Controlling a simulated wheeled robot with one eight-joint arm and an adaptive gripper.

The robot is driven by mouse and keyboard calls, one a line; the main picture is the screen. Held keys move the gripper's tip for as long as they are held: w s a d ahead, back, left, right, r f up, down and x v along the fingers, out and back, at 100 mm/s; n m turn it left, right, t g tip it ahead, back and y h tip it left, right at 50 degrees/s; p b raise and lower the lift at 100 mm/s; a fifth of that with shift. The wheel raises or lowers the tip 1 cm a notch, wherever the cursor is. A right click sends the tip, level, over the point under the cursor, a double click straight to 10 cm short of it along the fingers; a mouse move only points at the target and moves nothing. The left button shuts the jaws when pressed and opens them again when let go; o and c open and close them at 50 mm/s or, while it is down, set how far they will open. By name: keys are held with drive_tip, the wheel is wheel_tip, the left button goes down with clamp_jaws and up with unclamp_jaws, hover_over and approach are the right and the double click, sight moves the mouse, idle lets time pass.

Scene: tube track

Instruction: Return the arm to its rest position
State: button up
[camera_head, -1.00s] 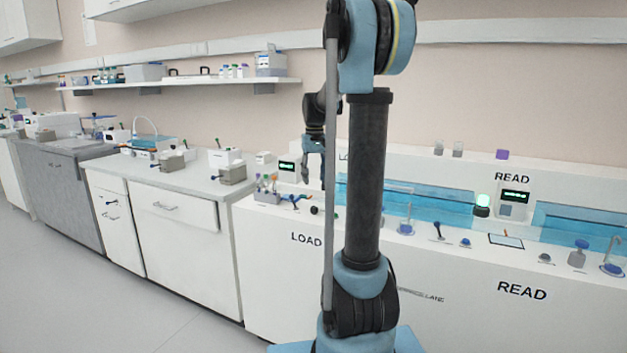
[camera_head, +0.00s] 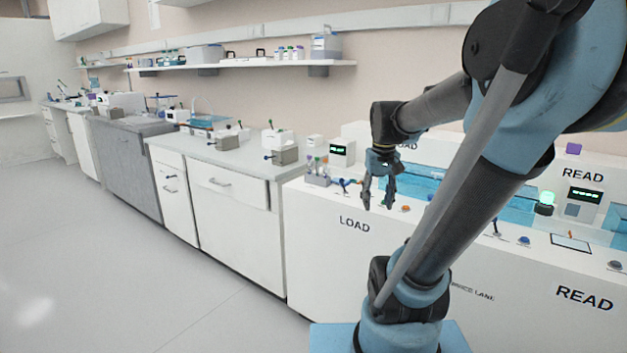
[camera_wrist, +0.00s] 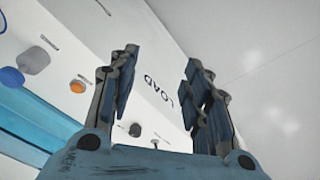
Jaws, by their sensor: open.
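My gripper (camera_head: 378,193) hangs fingers down at the front edge of the white LOAD station (camera_head: 325,225) in the head view. In the wrist view my gripper (camera_wrist: 160,85) has its fingers spread wide apart with nothing between them. The LOAD lettering and the pale floor show past the fingers there. My arm crosses the right part of the head view, with its upper link leaning to the right and the forearm reaching left and down to the gripper.
A small rack with coloured-cap tubes (camera_head: 318,172) stands on the LOAD station left of my gripper. A green-lit display box (camera_head: 342,152) is behind it. The READ station (camera_head: 580,270) lies to the right. A grey-topped bench (camera_head: 215,152) runs left. The floor (camera_head: 130,270) at front left is clear.

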drive_tip(key=s+f+t, duration=0.1)
drive_tip(key=s+f, duration=1)
drive_tip(key=s, duration=0.2)
drive_tip(key=shift+f, duration=0.3)
